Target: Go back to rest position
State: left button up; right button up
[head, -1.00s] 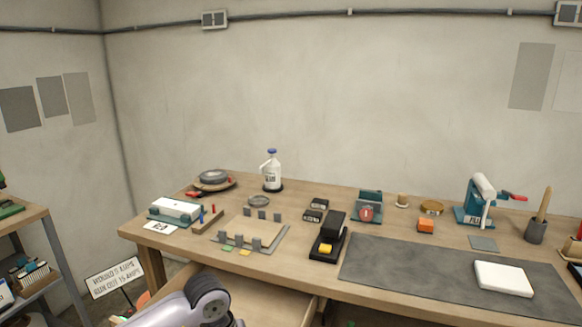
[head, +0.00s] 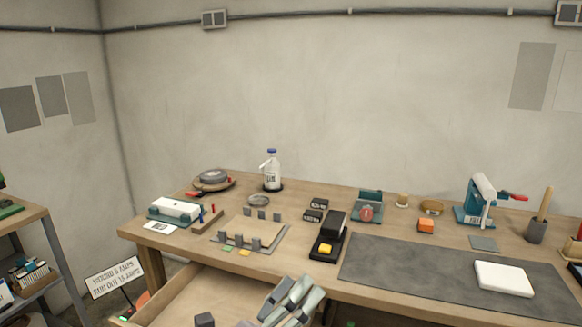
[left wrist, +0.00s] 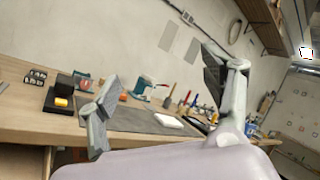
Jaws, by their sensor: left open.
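My left gripper (head: 290,298) shows at the bottom of the head view, in front of the workbench's front edge and at the right end of the open drawer (head: 185,296). In the left wrist view its two fingers (left wrist: 165,88) are spread wide apart with nothing between them. The workbench (head: 136,231) stands behind the gripper. My right gripper is in neither view.
On the bench are a white bottle (head: 271,172), a black stand with a yellow part (head: 327,243), a dark mat (head: 400,266) with a white slab (head: 503,278), and a teal press (head: 474,210). A shelf (head: 50,240) stands at left. Above the bench is clear.

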pick_arm(q)
jog(key=w+a+f+n+t+y, duration=0.25)
jog(key=a+f+n+y, duration=0.25)
jog(key=a+n+y, duration=0.7)
jog(key=s+a+f+n+g+y, duration=0.2)
jog(key=s+a+f+n+g, duration=0.1)
jog(key=f+n, duration=0.4)
jog(key=s+a+f+n+g+y, duration=0.2)
jog(key=s+a+f+n+g, duration=0.15)
jog(key=f+n, duration=0.4)
jog(key=s+a+f+n+g, duration=0.1)
jog(key=s+f+n+g, duration=0.4)
jog(key=s, duration=0.4)
jog(key=s+a+f+n+g, duration=0.2)
jog(key=s+f+n+g, duration=0.15)
jog(key=s+f, duration=0.5)
jog(key=s+f+g, duration=0.2)
jog(key=s+f, duration=0.1)
jog(key=f, duration=2.2)
jog(key=s+a+f+g, duration=0.1)
jog(key=s+a+f, duration=0.1)
jog(key=s+f, duration=1.4)
jog(key=shift+s+a+m, duration=0.2)
jog(key=shift+s+m, duration=0.1)
jog(key=shift+s, duration=0.25)
jog(key=shift+c, duration=0.5)
